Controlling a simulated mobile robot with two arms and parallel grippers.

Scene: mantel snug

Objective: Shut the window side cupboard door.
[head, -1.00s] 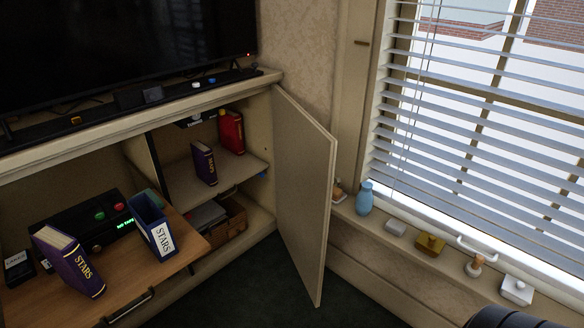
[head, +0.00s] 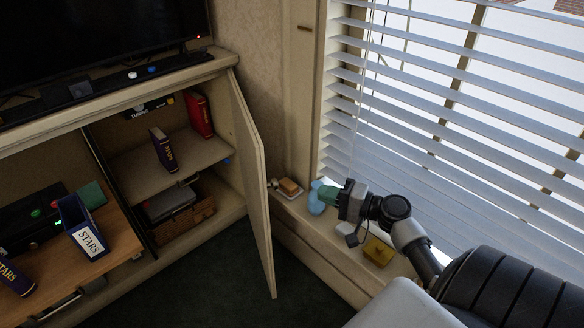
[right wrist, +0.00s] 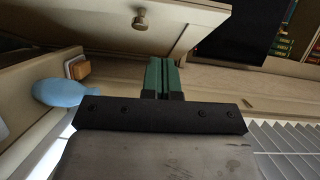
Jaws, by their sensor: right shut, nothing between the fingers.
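The window side cupboard door (head: 253,180) stands open, swung out from the right end of the cabinet, its edge towards me. In the right wrist view the door (right wrist: 110,25) shows its outer face with a round knob (right wrist: 140,21). My right gripper (head: 331,193) has green fingers, shut and empty. It is over the window sill, to the right of the door and apart from it in the head view. In the right wrist view the shut fingers (right wrist: 163,72) point towards the door. My left gripper is not in view.
A blue vase (head: 316,203) stands on the sill close to my right gripper, with a small brown block (head: 289,187) beyond it and a yellow object (head: 378,252) nearer. Blinds (head: 450,130) border the sill. Books stand on the open cabinet's shelf (head: 140,177). The dark floor before the door is clear.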

